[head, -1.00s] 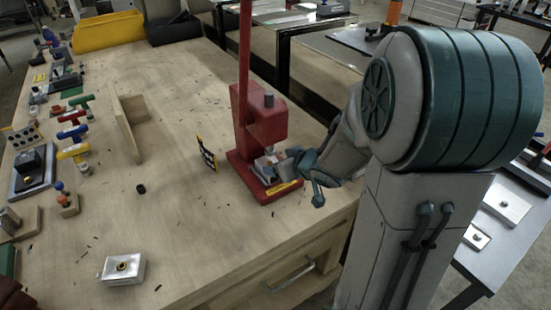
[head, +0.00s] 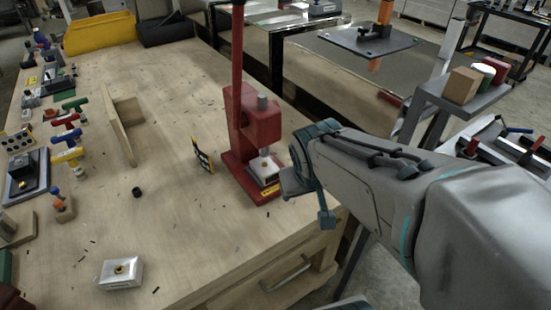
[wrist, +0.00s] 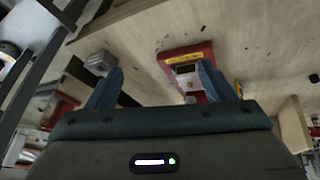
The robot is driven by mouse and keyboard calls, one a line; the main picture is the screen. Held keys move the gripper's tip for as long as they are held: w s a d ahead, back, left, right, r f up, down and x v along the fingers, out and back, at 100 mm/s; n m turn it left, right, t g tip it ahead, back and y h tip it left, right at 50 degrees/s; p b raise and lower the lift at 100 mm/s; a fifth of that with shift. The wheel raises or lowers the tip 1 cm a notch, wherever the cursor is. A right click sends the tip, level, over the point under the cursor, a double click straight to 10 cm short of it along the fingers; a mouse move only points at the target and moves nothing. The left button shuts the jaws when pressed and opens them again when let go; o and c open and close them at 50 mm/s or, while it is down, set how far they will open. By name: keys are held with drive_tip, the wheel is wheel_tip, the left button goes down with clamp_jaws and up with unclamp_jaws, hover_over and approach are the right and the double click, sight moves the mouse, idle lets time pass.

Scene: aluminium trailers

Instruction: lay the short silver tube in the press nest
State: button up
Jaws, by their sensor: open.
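The red press (head: 252,125) stands near the right edge of the wooden bench, with its nest (head: 264,176) low on its base. The nest holds a pale, silvery piece with a small brass-coloured spot; I cannot tell whether the short silver tube is there. No tube is clearly identifiable in either view. My gripper (head: 305,188) is just right of the press, apart from the nest. In the wrist view my gripper (wrist: 161,70) has its two fingers spread with nothing between them, and the red press base (wrist: 192,54) shows beyond the right finger.
A silver block with a brass centre (head: 121,272) sits at the bench front. A small black-and-yellow panel (head: 203,156) stands left of the press. An upright wooden bracket (head: 122,125) and several coloured-handle tools are farther left. The bench middle is mostly clear.

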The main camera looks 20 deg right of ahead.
drive_tip(key=s+a+g+y, duration=0.1)
drive_tip(key=s+a, duration=0.3)
drive_tip(key=s, duration=0.1)
drive_tip(key=shift+r+g+y, duration=0.3)
drive_tip(key=shift+r+y, duration=0.1)
